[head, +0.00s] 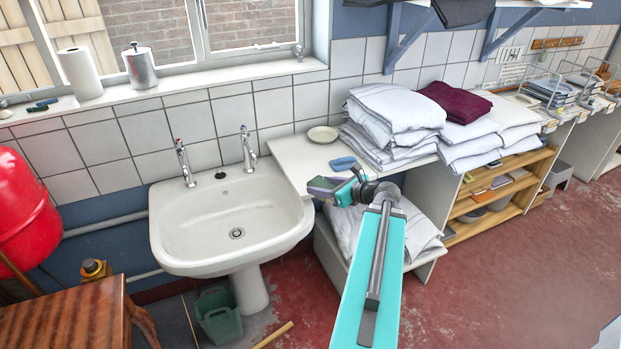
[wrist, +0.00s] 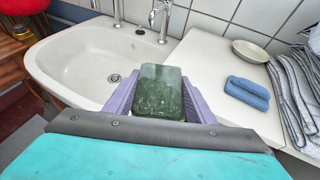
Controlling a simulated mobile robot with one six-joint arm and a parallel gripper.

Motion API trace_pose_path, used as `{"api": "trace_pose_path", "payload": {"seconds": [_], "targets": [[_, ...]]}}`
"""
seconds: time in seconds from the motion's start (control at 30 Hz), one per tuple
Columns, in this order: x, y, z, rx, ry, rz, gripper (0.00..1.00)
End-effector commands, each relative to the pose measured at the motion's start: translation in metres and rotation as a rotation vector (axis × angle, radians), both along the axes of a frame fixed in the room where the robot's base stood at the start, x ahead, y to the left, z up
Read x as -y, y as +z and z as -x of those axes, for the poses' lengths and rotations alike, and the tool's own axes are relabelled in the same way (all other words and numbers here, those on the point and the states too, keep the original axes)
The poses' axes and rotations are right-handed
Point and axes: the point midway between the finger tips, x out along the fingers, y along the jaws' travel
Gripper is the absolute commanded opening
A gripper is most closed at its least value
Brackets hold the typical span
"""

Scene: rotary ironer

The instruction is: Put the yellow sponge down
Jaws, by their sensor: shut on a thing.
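My gripper (head: 326,187) is over the join between the sink's right side and the white counter (head: 290,152). In the wrist view its two purple fingers (wrist: 158,98) are shut on a dark green speckled block (wrist: 160,92), gripped by its sides. No other yellow sponge is in view. The block appears held above the surfaces; its underside is hidden. The counter also shows in the wrist view (wrist: 205,60).
A white sink (head: 190,245) stands left. On the counter are a blue ribbed pad (head: 343,163), a small pale dish (head: 322,134) and folded white linen (head: 392,115). The counter's left end has some bare room. Two taps (head: 248,150) rise behind the sink. A green bucket (head: 218,315) is below.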

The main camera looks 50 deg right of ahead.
Motion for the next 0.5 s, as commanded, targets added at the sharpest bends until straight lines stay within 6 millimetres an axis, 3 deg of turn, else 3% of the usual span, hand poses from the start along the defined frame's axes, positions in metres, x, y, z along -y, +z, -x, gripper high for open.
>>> {"api": "trace_pose_path", "payload": {"seconds": [0.5], "targets": [[0.0042,-0.0045,-0.0078,0.001,0.004,0.002,0.26]]}}
